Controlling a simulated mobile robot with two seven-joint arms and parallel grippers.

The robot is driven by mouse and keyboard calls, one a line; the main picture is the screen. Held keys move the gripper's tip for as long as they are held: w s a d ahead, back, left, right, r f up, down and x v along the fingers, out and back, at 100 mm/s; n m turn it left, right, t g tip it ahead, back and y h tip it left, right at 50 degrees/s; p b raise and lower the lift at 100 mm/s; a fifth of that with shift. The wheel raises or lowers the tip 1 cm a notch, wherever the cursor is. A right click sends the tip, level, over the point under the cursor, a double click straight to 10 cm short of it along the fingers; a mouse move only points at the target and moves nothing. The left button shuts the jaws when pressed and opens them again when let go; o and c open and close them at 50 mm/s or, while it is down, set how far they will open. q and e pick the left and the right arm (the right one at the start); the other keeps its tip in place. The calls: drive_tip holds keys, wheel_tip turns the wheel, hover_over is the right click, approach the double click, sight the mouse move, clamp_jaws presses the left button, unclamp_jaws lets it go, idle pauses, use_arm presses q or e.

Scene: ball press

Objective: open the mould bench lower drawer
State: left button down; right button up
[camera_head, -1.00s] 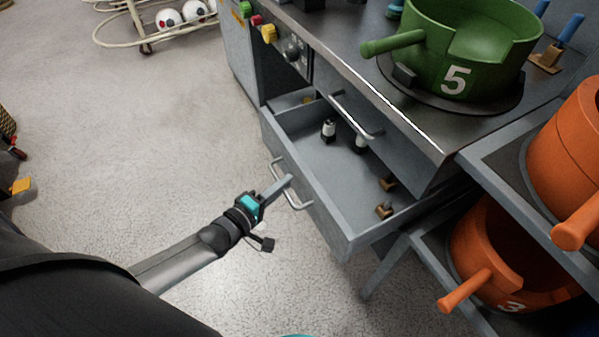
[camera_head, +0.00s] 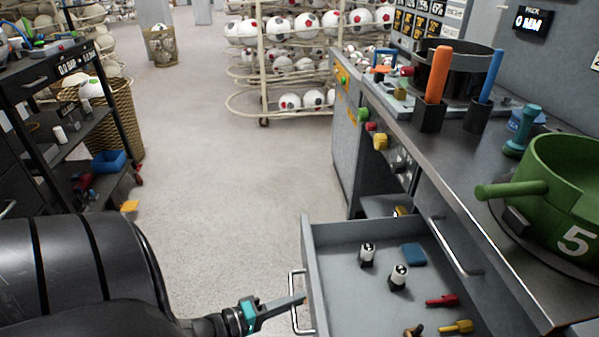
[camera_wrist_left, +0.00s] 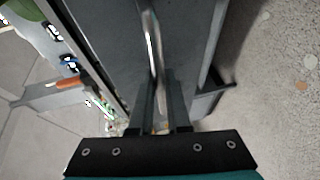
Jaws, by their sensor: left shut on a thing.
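The mould bench's lower drawer (camera_head: 334,281) is pulled out, and its grey inside shows in the head view. Its silver bar handle (camera_head: 293,302) is on the drawer front, at the lower middle of the head view. My left gripper (camera_head: 302,300) reaches in from the left and is shut on this handle. In the left wrist view, the handle (camera_wrist_left: 152,45) runs down between the two fingers of the gripper (camera_wrist_left: 161,100). Inside the drawer are black-and-white bottles (camera_head: 399,278), a blue block (camera_head: 413,254), a red piece (camera_head: 442,300) and a yellow piece (camera_head: 456,327). My right gripper is out of view.
The upper drawer's handle (camera_head: 455,248) sits above the open drawer. A green mould (camera_head: 560,175) marked 5 stands on the bench top (camera_head: 462,172). A dark shelf cart (camera_head: 45,125) stands at the left. The floor (camera_head: 220,190) between cart and bench is clear.

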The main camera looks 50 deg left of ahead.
use_arm(q)
drive_tip(key=c, duration=0.9)
unclamp_jaws()
drive_tip(key=p+v, duration=0.2)
drive_tip(key=v, duration=1.3)
drive_tip(key=shift+s+a+p, duration=0.1)
drive_tip(key=shift+s+p, duration=0.05)
drive_tip(key=shift+p, duration=0.15)
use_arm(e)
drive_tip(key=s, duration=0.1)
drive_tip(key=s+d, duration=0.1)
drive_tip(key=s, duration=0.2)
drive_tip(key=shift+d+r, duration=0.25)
use_arm(q)
drive_tip(key=shift+f, duration=0.15)
